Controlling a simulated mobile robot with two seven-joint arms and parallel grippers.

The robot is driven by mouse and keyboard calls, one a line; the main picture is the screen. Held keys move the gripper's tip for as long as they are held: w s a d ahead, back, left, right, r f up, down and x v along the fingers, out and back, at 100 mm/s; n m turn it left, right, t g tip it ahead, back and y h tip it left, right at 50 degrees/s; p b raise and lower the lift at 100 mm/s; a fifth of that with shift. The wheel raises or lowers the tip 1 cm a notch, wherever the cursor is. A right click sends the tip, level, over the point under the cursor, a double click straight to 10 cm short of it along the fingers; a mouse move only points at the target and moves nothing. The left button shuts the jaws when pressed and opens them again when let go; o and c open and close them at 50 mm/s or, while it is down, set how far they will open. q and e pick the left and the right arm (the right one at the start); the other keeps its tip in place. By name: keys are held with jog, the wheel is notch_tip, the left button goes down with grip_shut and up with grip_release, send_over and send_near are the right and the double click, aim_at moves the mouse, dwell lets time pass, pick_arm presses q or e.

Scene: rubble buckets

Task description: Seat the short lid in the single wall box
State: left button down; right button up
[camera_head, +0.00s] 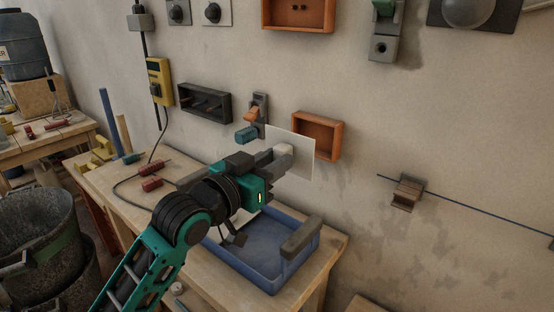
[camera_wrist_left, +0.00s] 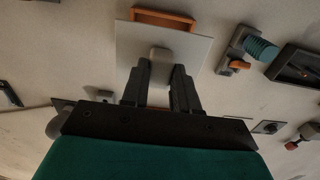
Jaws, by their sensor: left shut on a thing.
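The lid is a thin white plate (camera_head: 302,162) with a pale block-shaped knob (camera_head: 284,149). My left gripper (camera_head: 279,157) is shut on the knob and holds the plate upright, its face towards the wall. In the left wrist view the plate (camera_wrist_left: 198,52) spreads beyond the fingertips (camera_wrist_left: 161,76). The single wall box (camera_head: 328,152) is a small open orange box on the wall. The plate overlaps its left part in the head view. In the wrist view only a strip of the box (camera_wrist_left: 165,17) shows past the plate's edge. The gap between plate and box cannot be told.
A dark box (camera_head: 205,103) and a switch with a teal plug (camera_head: 246,135) are on the wall left of the plate. A blue tray (camera_head: 268,278) stands on the workbench (camera_head: 328,250) below my arm. The wall right of the orange box is clear down to a clamp (camera_head: 407,193) on a cable.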

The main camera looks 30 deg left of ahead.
pick_arm(q)
jog(key=shift+w+d+p, duration=0.2)
jog(key=shift+w+p, duration=0.35)
jog(key=shift+w, duration=0.85)
jog(key=shift+w+d+p, duration=0.2)
jog(key=shift+w+p, duration=0.35)
jog(key=shift+w, duration=0.8)
jog(key=c, duration=1.4)
grip_release()
grip_shut()
